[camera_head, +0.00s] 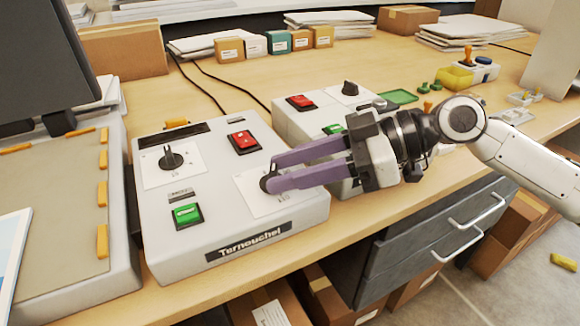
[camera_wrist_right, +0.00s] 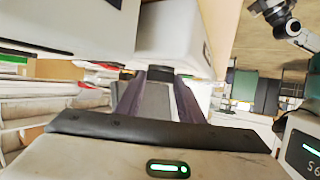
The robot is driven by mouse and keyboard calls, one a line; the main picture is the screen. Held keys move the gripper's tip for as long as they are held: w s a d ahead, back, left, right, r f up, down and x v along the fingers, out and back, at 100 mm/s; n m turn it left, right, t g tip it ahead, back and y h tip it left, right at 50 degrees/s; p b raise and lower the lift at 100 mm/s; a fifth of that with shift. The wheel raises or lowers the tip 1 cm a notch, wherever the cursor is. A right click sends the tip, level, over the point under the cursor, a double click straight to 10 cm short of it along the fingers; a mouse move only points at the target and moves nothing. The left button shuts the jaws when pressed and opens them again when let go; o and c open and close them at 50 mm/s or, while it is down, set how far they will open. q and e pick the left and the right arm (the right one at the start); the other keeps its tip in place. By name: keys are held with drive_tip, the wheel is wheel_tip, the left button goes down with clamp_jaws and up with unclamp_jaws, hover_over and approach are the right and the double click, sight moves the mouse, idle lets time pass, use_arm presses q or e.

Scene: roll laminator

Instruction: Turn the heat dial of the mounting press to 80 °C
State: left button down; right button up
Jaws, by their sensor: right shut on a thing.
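A light grey machine (camera_head: 226,238) with a "Ternouchel" plate stands on the wooden table in the head view. On its top are a black dial (camera_head: 171,157) at the back left, a red switch (camera_head: 243,141) and a green switch (camera_head: 187,214). My right gripper (camera_head: 271,179) is shut on a second dark knob (camera_head: 265,183) at the front right, its purple fingers coming in from the right. The fingers hide most of this knob and part of its white scale. The scale markings are too small to read. In the right wrist view, a dark knob (camera_wrist_right: 160,73) shows between the fingertips. My left gripper is not seen.
A second grey machine (camera_head: 283,118) with a red switch and a black dial stands just behind my right gripper. A flat board with orange tabs (camera_head: 60,200) lies at the left. Small boxes (camera_head: 277,42) and papers line the back. Drawers (camera_head: 440,235) are below the table's edge.

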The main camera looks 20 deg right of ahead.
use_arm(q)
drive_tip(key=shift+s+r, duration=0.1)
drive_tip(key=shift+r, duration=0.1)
use_arm(e)
drive_tip(key=p, duration=0.1)
drive_tip(key=m+t+p, duration=0.1)
drive_tip(key=m+t+h+p, duration=0.1)
drive_tip(key=p, duration=0.1)
drive_tip(key=shift+s+a+r, duration=0.15)
drive_tip(key=shift+s+r, duration=0.15)
drive_tip(key=shift+s, duration=0.05)
drive_tip(key=shift+s+a+m+t+h+p, duration=0.1)
drive_tip(key=shift+m+t+h+p, duration=0.4)
drive_tip(key=shift+p, duration=0.65)
drive_tip(key=shift+s+a+m+t+p, duration=0.1)
drive_tip(key=shift+m+t+p, duration=0.45)
drive_tip(key=shift+p, duration=0.25)
drive_tip(key=shift+f+m+t+h+p, duration=0.15)
drive_tip(key=shift+m+t+h+p, duration=0.25)
drive_tip(key=shift+m+p, duration=0.1)
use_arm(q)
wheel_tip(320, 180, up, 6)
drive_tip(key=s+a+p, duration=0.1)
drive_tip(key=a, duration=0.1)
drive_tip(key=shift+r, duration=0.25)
use_arm(e)
drive_tip(key=shift+f+m+t+h, duration=0.15)
drive_tip(key=shift+m+t+h, duration=0.2)
drive_tip(key=shift+m+h, duration=0.15)
